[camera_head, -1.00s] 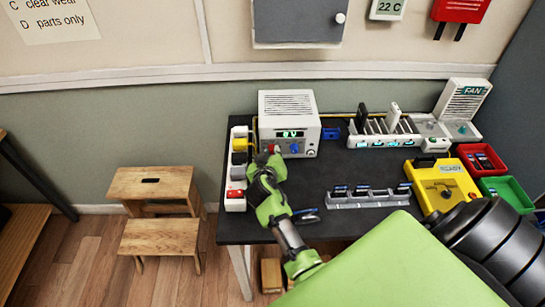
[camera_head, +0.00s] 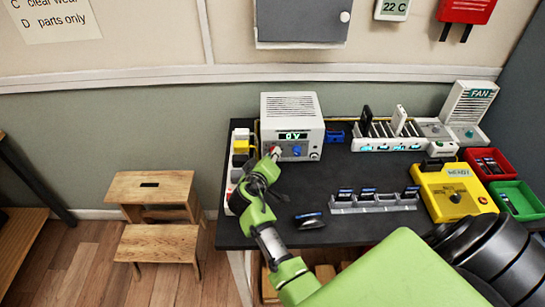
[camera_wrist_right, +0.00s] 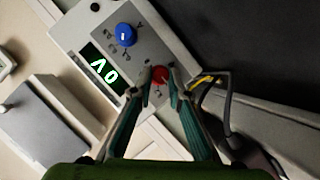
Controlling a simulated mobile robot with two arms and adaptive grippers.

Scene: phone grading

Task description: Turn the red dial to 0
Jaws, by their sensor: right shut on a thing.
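The white power supply box (camera_head: 293,115) stands at the back left of the dark table and has a lit green display (camera_head: 293,135). Its red dial (camera_wrist_right: 159,75) and blue dial (camera_wrist_right: 124,36) show in the right wrist view, where the display (camera_wrist_right: 103,68) appears to read 0 V, upside down. My right gripper (camera_wrist_right: 161,80) is shut on the red dial, one fingertip on each side. In the head view my right gripper (camera_head: 274,157) reaches up to the box's front and mostly hides the red dial. My left gripper is not in view.
A dark phone-like item (camera_head: 309,220) lies right of my arm. A grey rack (camera_head: 375,205), a yellow box (camera_head: 450,195), a charging rack (camera_head: 390,140), and red (camera_head: 487,155) and green (camera_head: 527,190) trays fill the right side. A power strip (camera_head: 236,180) with plugs lies left.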

